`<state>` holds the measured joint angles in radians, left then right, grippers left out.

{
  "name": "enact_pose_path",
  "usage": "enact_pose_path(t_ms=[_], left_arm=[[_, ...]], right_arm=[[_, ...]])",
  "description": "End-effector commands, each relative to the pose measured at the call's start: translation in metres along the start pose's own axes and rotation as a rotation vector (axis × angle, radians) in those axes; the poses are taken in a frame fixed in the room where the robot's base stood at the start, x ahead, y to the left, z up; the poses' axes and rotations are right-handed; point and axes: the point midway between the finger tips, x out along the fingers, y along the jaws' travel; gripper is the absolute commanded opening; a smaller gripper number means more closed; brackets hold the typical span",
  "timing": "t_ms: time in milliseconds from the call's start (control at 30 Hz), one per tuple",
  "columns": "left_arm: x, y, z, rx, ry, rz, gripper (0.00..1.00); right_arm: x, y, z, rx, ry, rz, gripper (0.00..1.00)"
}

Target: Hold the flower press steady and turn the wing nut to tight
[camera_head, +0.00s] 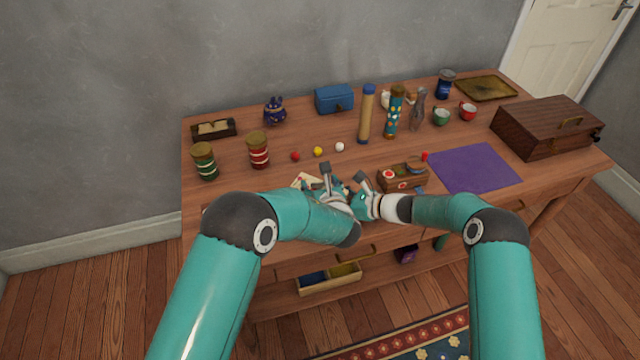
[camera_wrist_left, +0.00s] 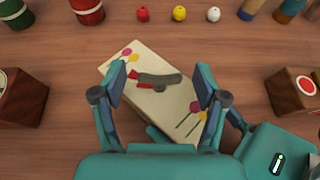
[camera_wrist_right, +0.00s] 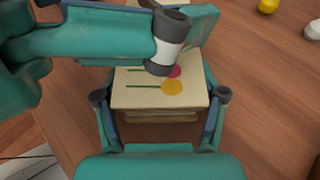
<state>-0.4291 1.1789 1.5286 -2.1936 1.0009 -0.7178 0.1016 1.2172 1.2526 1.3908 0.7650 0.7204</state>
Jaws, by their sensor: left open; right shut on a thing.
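The flower press (camera_wrist_left: 150,55) is a cream block with painted flowers, lying on the table at an angle; part of it shows in the head view (camera_head: 303,180). The wing nut (camera_wrist_left: 158,80) is a dark grey bar on its top, with red marks beside it. My left gripper (camera_wrist_left: 160,82) is open above the press, one finger on each side of the wing nut and apart from it. My right gripper (camera_wrist_right: 160,105) is shut on the flower press, its fingers against both sides of one end. In the right wrist view the left gripper hides the wing nut.
A wooden box (camera_head: 390,182) with round painted lids stands right of the grippers. Red, yellow (camera_head: 318,152) and white balls lie behind the press. Striped jars (camera_head: 258,151) stand at left. A purple cloth (camera_head: 474,168) lies at right.

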Motion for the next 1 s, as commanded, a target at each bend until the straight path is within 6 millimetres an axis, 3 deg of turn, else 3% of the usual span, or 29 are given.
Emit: enact_pose_path(t_ms=[133, 500, 733, 1000], left_arm=[[-0.0001, 0.0, -0.0002, 0.0, 0.0, 0.0, 0.73], [-0.0004, -0.0001, -0.0001, 0.0, 0.0, 0.0, 0.12], [0.0006, 0.0019, 0.001, 0.02, -0.002, -0.046, 0.12], [0.0019, 0.006, 0.0019, 0.099, -0.002, -0.24, 0.12]], right_arm=[[0.0001, -0.0001, -0.0005, 0.001, 0.001, -0.001, 0.21], [0.0, -0.0001, -0.0004, 0.001, 0.001, -0.001, 0.21], [0.0001, 0.0001, -0.0003, 0.0, 0.001, 0.0, 0.21], [0.0002, 0.0006, -0.0004, 0.0, 0.001, 0.002, 0.21]])
